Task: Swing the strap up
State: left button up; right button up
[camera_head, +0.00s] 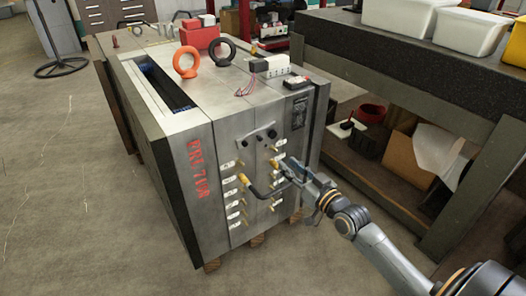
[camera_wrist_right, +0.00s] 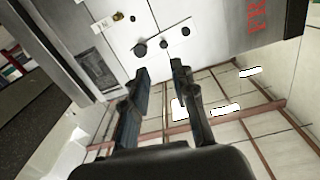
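The grey steel mould base (camera_head: 220,150) stands on wooden blocks, its side face marked in red letters. Dark round fasteners (camera_head: 271,133) sit high on the front face and also show in the right wrist view (camera_wrist_right: 163,44). My right gripper (camera_head: 284,165) is at the front face, lower and to the right of these fasteners. In the wrist view its two dark fingers (camera_wrist_right: 160,70) are apart, with nothing visible between them. Whether a fingertip touches the mould cannot be told. My left gripper is not in view.
Orange (camera_head: 186,62) and black (camera_head: 221,51) lifting eyes and a red box (camera_head: 200,33) are on top. A workbench (camera_head: 410,65) stands right; open floor (camera_head: 80,180) lies left.

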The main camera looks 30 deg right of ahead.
jog(key=b, duration=0.2)
send_near(261, 140)
jog(key=w, duration=0.8)
jog(key=shift+w+a+f+b, duration=0.1)
jog(key=shift+w+a+b, duration=0.1)
jog(key=shift+a+b, duration=0.1)
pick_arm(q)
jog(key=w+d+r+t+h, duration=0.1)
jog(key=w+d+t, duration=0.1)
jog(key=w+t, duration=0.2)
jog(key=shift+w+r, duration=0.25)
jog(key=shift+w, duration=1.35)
pick_arm(e)
jog(key=shift+w, duration=0.4)
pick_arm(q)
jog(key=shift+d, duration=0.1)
pick_arm(e)
grip_shut()
